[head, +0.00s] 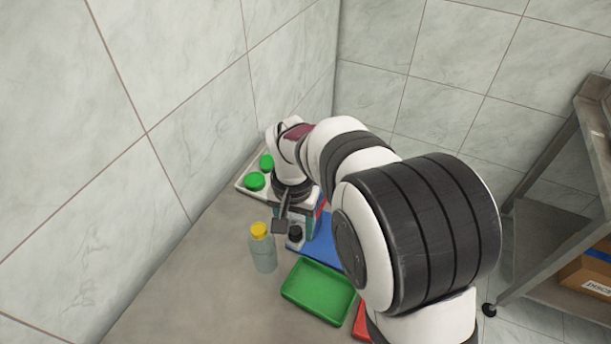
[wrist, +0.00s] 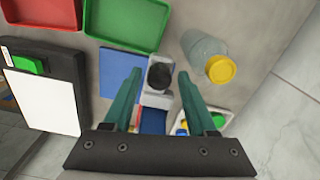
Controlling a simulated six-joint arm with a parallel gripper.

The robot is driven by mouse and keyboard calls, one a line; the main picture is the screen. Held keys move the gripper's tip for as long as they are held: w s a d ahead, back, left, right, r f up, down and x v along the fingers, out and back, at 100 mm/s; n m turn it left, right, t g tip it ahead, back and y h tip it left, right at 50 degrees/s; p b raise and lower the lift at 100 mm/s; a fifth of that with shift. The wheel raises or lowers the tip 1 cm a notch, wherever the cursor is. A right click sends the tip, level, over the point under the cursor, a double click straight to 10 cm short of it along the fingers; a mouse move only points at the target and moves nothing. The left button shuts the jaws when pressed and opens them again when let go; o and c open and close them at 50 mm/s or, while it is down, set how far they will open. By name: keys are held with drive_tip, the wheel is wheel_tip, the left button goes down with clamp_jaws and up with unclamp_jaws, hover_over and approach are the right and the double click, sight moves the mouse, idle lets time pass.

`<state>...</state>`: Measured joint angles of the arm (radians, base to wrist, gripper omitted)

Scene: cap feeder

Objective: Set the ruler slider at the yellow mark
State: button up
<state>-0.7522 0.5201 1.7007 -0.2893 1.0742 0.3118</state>
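I cannot make out a ruler, its slider or a yellow mark for certain in either view. A black round knob (wrist: 159,75) on a pale grey block (wrist: 157,100) shows in the wrist view; whether it belongs to the slider I cannot tell. The knob also shows in the head view (head: 295,233). My gripper (wrist: 159,72) is open, its teal fingers pointing at the block. The knob appears between the fingertips, with a gap on each side; the height between them is unclear. In the head view my arm hides much of this area.
A clear bottle with a yellow cap (wrist: 220,69) stands close beside the block. A green tray (head: 318,290), a red tray (wrist: 40,12) and a blue mat (head: 318,244) lie around. A white tray with green caps (head: 254,181) sits by the wall.

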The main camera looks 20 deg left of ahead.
drive_tip(key=shift+r, duration=0.1)
wheel_tip(320, 180, up, 8)
drive_tip(key=shift+f, duration=0.1)
idle(0.5)
drive_tip(key=shift+d, duration=0.4)
drive_tip(key=s+d+r+m, duration=0.2)
drive_tip(key=d+r+m, duration=0.1)
drive_tip(key=d, duration=0.8)
drive_tip(key=s+d+f+m+y, duration=0.1)
drive_tip(key=s+d+m, duration=0.3)
drive_tip(key=s+d, duration=0.9)
drive_tip(key=s+f, duration=0.1)
drive_tip(key=s, duration=0.1)
drive_tip(key=shift+s+d+f+y, duration=0.15)
drive_tip(key=shift+s+f+y, duration=0.15)
drive_tip(key=shift+f+y, duration=0.1)
